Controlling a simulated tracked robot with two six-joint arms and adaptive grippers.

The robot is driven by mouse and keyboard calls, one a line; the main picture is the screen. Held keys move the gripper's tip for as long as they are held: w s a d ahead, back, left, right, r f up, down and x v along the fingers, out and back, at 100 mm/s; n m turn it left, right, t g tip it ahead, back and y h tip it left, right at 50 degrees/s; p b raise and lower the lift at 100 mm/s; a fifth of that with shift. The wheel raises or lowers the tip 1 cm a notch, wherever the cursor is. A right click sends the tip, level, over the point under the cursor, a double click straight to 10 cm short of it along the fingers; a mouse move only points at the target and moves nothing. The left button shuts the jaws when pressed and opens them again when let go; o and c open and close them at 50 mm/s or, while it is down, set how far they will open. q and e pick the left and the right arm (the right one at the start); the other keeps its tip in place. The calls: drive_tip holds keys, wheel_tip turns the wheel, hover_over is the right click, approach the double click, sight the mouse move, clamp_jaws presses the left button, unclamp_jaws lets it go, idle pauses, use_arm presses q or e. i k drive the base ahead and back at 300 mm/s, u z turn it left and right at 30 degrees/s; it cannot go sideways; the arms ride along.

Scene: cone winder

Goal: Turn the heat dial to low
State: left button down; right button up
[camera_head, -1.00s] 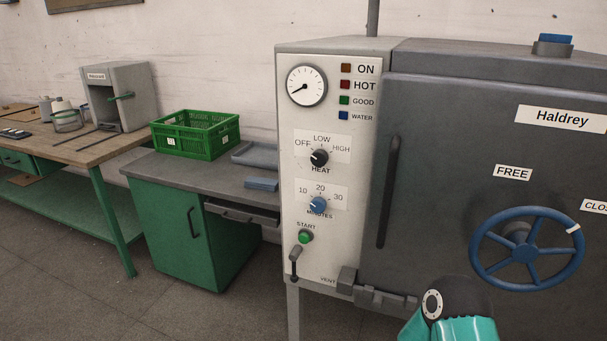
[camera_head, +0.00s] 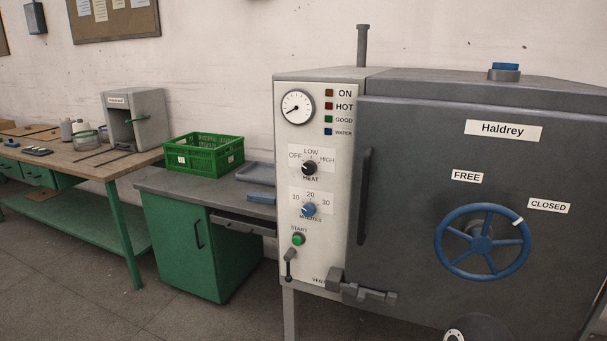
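The heat dial (camera_head: 310,168) is a small black knob on the white control panel (camera_head: 345,235) of the grey Haldrey machine. OFF is printed to its left, LOW above it and HIGH to its right. Its pale mark appears to point up and left, towards OFF. The blue minutes dial (camera_head: 308,210) sits below it, with the green start button (camera_head: 298,239) under that. Neither of my grippers shows; only a dark, rounded part of my own arm shows at the bottom edge, right of the middle.
The machine's door (camera_head: 405,250) carries a blue handwheel (camera_head: 482,242) and a vertical dark handle (camera_head: 365,195). A lever (camera_head: 289,265) and a latch (camera_head: 360,291) stick out low on the front. A green cabinet (camera_head: 180,245) with a green crate (camera_head: 203,155) stands to the left.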

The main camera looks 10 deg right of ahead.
sight(309, 168)
drive_tip(key=z, duration=0.05)
drive_tip(key=i, duration=0.9)
drive_tip(key=u, duration=0.05)
